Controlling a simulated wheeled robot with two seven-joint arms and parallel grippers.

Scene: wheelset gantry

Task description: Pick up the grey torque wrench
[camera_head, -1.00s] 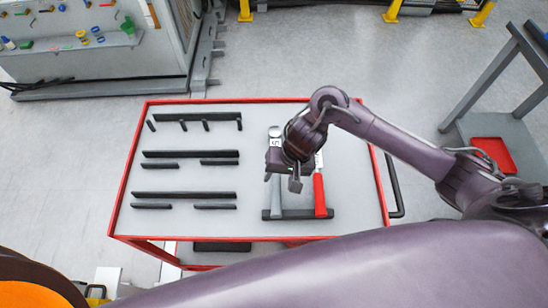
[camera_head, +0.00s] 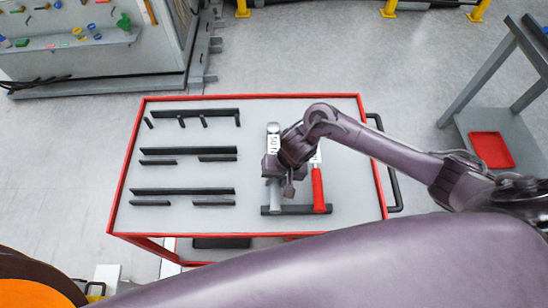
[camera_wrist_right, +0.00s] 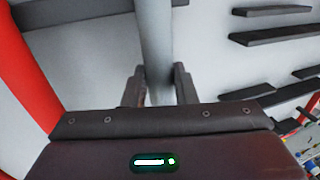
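The grey torque wrench (camera_head: 273,141) lies on the red-edged table, its labelled head pointing away from me and its handle end on a dark holder bar (camera_head: 300,209). My right gripper (camera_head: 279,190) is at the wrench's handle and hides part of it. In the right wrist view the grey handle (camera_wrist_right: 155,40) passes between the two fingers (camera_wrist_right: 159,88), which sit close against it on both sides. The lower handle is hidden by the gripper body. A red-handled torque wrench (camera_head: 318,188) lies just to the right. My left gripper is not in view.
The table (camera_head: 215,222) holds several black bars (camera_head: 183,191) on its left half. A cart with a red tray (camera_head: 491,150) stands at the right. A tool panel (camera_head: 70,45) is at the back left. Floor shows clear behind the table.

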